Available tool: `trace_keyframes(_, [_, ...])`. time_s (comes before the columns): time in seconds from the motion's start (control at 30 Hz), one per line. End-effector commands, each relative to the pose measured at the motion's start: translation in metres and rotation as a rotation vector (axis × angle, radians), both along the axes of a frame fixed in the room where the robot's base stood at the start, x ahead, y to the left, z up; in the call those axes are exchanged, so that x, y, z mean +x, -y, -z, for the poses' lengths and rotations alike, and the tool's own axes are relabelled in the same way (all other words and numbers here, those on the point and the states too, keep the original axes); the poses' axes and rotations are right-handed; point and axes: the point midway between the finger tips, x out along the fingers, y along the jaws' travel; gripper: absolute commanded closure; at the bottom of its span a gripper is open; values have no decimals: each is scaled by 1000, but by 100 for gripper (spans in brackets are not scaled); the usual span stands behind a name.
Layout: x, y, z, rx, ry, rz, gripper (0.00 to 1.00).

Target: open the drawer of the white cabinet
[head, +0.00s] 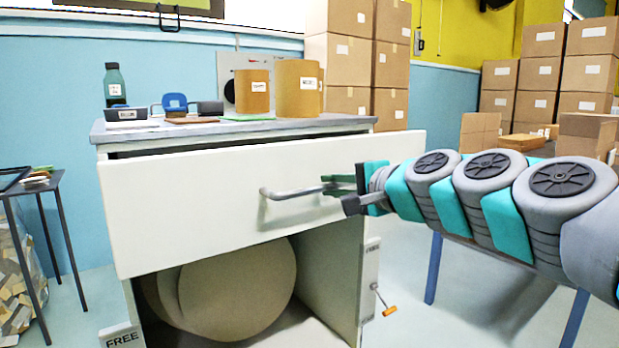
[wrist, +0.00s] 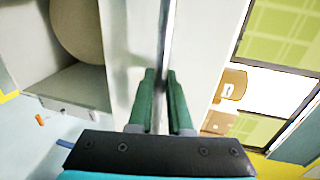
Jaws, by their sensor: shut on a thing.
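The white cabinet (head: 331,270) stands in front of me with a grey top and an open lower compartment. Its wide white drawer front (head: 180,210) stands out from the body, with a dark gap above it. A grey bar handle (head: 290,192) runs across the drawer front. My gripper (head: 345,188) is at the right end of this handle and shut on it. In the wrist view the green fingers (wrist: 159,95) close on the handle bar (wrist: 167,40). The inside of the drawer is mostly hidden.
A large kraft roll (head: 240,290) lies in the lower compartment. A bottle (head: 114,85), small items and brown rolls (head: 297,88) stand on the cabinet top. A small dark table (head: 45,185) is at left. Stacked cartons (head: 540,72) fill the back right. Floor shows below my arm.

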Motion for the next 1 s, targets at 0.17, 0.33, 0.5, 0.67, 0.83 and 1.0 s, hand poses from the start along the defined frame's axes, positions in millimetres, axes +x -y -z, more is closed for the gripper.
trace_keyframes(0.17, [-43,31,1,0,4,6,100])
trace_keyframes(0.33, [-82,58,2,1,3,7,100])
trace_keyframes(0.5, [-119,83,3,-1,6,9,100])
trace_keyframes(0.67, [-148,103,4,-1,2,9,100])
trace_keyframes(0.83, [-171,117,3,0,1,5,100])
trace_keyframes(1.0, [-184,126,1,-1,1,6,100])
